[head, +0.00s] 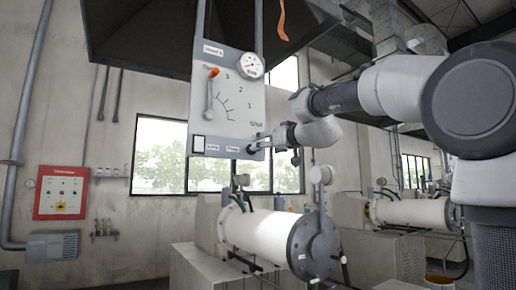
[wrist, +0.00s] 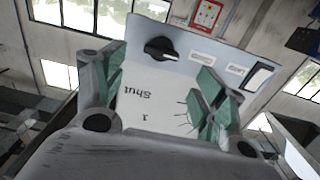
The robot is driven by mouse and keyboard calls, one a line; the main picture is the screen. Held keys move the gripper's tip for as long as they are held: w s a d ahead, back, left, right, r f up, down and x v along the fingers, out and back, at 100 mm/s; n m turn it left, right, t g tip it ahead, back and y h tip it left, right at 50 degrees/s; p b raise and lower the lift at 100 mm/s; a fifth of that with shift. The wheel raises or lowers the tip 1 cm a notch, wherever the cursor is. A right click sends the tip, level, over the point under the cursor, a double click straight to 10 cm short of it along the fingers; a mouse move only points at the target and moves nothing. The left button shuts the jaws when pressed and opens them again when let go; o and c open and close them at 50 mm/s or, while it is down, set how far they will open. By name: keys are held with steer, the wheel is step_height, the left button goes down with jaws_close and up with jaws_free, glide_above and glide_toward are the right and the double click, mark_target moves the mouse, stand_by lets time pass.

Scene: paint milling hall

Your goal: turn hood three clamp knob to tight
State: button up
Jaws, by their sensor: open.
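The grey-white hood panel (head: 228,100) hangs in the middle of the head view. It carries an orange-tipped lever, a scale ending in "Shut", a round gauge and a white rocker switch. In the wrist view the panel (wrist: 145,110) appears upside down, and a black knob (wrist: 160,49) with a raised bar sits near its edge. The bar lies roughly across the picture. My gripper (wrist: 160,75) is open, with green pads either side of the knob's area, and holds nothing.
The rocker switch (wrist: 259,76) is near the right finger in the wrist view. Below the panel stands a white mill cylinder (head: 262,233). A red control box (head: 62,193) is on the left wall.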

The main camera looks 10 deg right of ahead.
steer(key=x, duration=0.7)
steer(key=shift+w, duration=0.15)
steer(key=c, duration=1)
